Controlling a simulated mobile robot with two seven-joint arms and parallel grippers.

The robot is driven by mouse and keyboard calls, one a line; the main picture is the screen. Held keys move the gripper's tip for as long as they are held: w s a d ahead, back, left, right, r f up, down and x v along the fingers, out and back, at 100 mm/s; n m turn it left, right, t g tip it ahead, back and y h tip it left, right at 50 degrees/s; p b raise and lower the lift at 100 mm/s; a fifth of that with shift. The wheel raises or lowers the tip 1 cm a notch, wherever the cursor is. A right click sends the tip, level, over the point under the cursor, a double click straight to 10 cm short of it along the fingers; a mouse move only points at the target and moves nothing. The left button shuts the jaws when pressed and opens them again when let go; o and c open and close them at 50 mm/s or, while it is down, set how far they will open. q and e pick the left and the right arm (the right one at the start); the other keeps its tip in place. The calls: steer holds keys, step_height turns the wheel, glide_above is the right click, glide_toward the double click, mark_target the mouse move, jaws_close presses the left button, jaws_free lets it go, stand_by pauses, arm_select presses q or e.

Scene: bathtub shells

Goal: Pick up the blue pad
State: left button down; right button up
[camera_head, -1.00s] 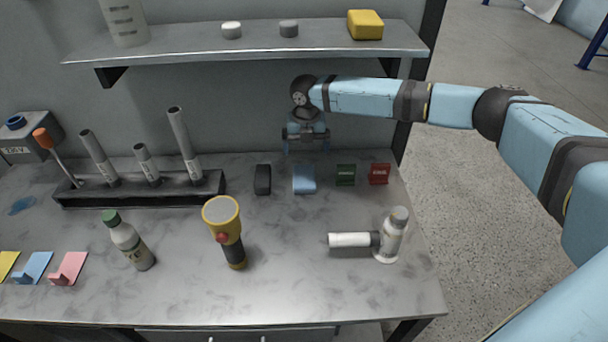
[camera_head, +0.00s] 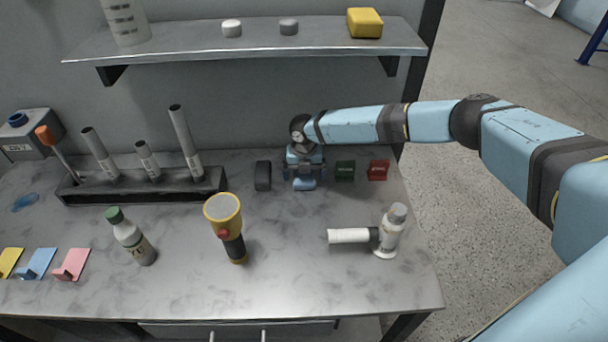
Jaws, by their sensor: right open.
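The blue pad (camera_head: 304,184) lies on the marbled table near its back edge, between a black block and a green block. My right gripper (camera_head: 303,178) points down right over the pad, with its fingers on either side of it. It is open. The gripper and wrist hide most of the pad, so I cannot tell whether the fingers touch it. My left gripper is not in view.
The black block (camera_head: 263,176) stands close on the left of the gripper, the green block (camera_head: 345,171) and red block (camera_head: 378,170) on its right. A shelf (camera_head: 250,47) hangs above.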

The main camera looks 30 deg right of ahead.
steer(key=c, duration=1)
step_height(320, 180, up, 10)
steer(key=shift+r+b, duration=0.1)
steer(key=shift+b, duration=0.25)
